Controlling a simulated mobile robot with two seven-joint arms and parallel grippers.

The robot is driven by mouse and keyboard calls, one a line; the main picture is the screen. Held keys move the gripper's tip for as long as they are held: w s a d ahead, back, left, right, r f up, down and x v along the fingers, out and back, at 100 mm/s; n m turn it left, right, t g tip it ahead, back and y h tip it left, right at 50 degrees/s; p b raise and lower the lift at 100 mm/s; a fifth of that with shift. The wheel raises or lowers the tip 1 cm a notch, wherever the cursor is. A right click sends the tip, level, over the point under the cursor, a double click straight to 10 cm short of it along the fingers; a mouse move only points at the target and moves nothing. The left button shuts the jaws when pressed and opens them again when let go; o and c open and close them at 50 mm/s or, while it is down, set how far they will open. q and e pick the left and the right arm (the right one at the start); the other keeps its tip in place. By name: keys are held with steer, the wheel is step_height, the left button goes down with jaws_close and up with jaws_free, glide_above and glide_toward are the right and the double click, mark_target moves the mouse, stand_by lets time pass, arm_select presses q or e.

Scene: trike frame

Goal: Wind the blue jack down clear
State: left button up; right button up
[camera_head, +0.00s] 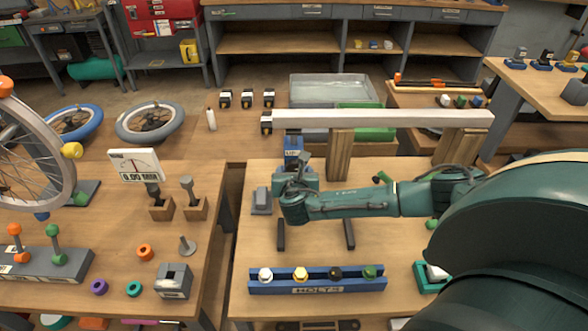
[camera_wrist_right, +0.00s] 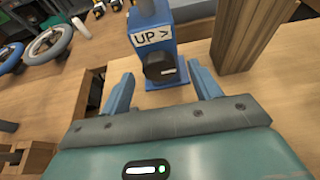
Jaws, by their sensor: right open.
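The blue jack (camera_head: 293,146) stands on the bench under the left part of a pale beam (camera_head: 380,118). Whether its top touches the beam I cannot tell. In the right wrist view the jack (camera_wrist_right: 172,36) shows a white "UP >" label and a black knob (camera_wrist_right: 160,67) on its near face. My right gripper (camera_head: 299,170) is in front of the jack, partly hiding it in the head view. In the wrist view its blue fingers (camera_wrist_right: 162,84) are open, one on each side of the knob and short of it, with nothing between them. My left gripper is not in view.
A wooden post (camera_head: 340,154) stands close right of the jack under the beam, another (camera_head: 452,146) farther right. A blue bolt rack (camera_head: 318,285) lies at the bench front. A gauge (camera_head: 136,165) and a wheel stand on the left bench.

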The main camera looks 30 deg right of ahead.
steer(key=shift+x, duration=1)
steer(key=shift+c, duration=0.4)
steer(key=c, duration=0.9)
